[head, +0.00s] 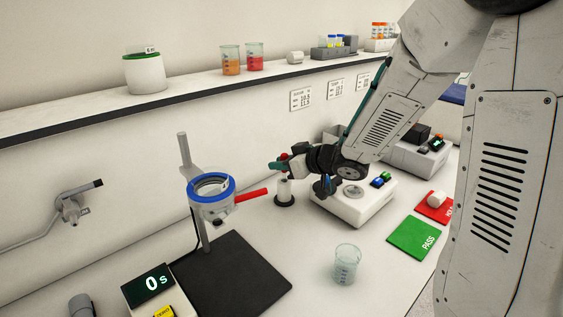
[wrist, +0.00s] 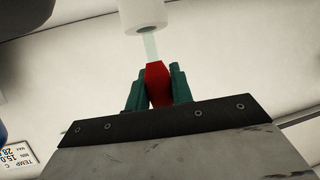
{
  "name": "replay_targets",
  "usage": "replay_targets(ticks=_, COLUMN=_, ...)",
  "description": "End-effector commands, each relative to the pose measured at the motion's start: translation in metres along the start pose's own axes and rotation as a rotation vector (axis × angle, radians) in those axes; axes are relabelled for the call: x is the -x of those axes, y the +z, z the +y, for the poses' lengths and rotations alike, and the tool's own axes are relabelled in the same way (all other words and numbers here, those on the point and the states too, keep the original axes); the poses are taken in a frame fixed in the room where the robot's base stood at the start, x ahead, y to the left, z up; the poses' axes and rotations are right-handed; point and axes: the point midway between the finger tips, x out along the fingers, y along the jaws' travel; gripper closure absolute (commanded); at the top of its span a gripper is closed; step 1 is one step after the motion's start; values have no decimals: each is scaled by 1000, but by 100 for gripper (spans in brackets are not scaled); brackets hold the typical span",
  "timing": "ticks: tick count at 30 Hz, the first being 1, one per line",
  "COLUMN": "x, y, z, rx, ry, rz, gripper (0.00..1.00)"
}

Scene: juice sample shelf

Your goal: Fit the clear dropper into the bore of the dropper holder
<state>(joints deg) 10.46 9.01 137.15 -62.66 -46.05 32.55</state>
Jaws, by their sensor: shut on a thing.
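The clear dropper has a red bulb (wrist: 158,84) and a pale see-through tube (wrist: 151,46). My gripper (wrist: 157,88) is shut on the red bulb, with a teal finger on each side. In the head view, my gripper (head: 283,164) is just above the dropper holder (head: 285,190), a white upright cylinder on a dark round base. In the wrist view, the tube points at the end of the white holder (wrist: 140,10), where a dark bore shows. The tube's tip meets or overlaps that end; I cannot tell whether it is inside the bore.
A stand with a blue ring (head: 211,187) and red handle (head: 251,195) is left of the holder. A white instrument (head: 352,206) is close on the right. A clear beaker (head: 346,264) and a green PASS mat (head: 414,239) are in front.

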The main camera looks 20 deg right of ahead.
Motion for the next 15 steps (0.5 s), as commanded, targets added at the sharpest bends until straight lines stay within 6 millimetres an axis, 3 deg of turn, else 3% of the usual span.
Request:
replay_targets(ticks=1, x=0, y=0, z=0, rx=0, ry=0, rz=0, gripper=72)
replay_targets(ticks=3, x=0, y=0, z=0, rx=0, ry=0, rz=0, gripper=52)
replay_targets(ticks=11, x=0, y=0, z=0, rx=0, ry=0, rz=0, gripper=52)
replay_targets(ticks=15, x=10, y=-1, z=1, rx=1, ry=3, rz=2, gripper=52)
